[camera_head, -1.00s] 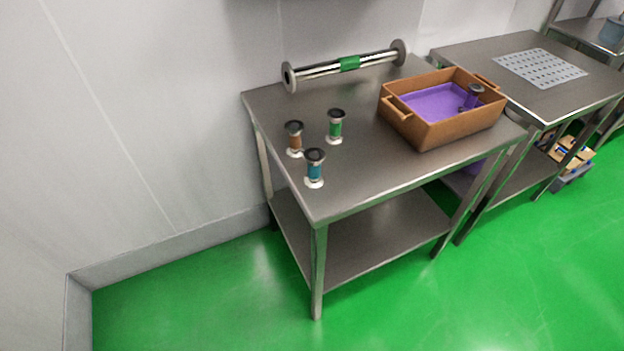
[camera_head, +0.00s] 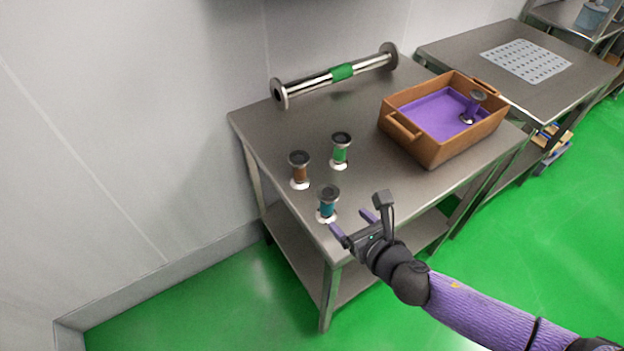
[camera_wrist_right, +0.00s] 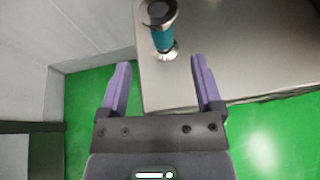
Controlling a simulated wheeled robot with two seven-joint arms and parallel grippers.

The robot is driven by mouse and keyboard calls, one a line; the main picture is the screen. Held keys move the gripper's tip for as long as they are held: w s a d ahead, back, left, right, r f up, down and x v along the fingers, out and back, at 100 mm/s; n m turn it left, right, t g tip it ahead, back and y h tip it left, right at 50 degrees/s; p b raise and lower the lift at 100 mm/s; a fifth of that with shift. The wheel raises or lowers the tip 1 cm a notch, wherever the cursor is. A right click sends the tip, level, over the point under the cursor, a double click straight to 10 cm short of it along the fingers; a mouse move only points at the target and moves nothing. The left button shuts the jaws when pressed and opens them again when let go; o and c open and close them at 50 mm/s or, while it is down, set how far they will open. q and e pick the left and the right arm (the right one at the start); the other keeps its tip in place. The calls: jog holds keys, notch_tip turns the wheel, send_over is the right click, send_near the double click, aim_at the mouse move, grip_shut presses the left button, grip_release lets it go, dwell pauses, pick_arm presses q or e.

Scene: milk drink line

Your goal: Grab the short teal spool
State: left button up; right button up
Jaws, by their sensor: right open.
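The short teal spool (camera_head: 327,205) stands upright near the front left corner of the steel table (camera_head: 400,190). It has a dark top and a pale base. My right gripper (camera_head: 352,221) is open and empty, just in front of and slightly right of the teal spool. In the right wrist view the teal spool (camera_wrist_right: 162,38) stands beyond the two purple fingers (camera_wrist_right: 159,75), lined up roughly with the gap between them and apart from them. My left gripper is not in view.
A brown spool (camera_head: 299,172) and a green spool (camera_head: 341,152) stand close behind the teal one. A brown crate (camera_head: 440,150) with a purple floor holds a purple spool (camera_head: 472,106). A long metal roller (camera_head: 305,89) lies at the back.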

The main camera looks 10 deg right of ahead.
jog(key=b, duration=0.3)
send_over(328, 217)
jog(key=f, duration=0.3)
jog(key=shift+d+f, duration=0.15)
jog(key=shift+d, duration=0.05)
jog(key=shift+w+a, duration=0.1)
jog(key=shift+w, duration=0.2)
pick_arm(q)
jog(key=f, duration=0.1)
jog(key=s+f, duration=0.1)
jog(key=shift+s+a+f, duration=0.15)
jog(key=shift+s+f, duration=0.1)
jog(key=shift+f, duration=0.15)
pick_arm(e)
jog(key=shift+c, duration=0.8)
grip_shut()
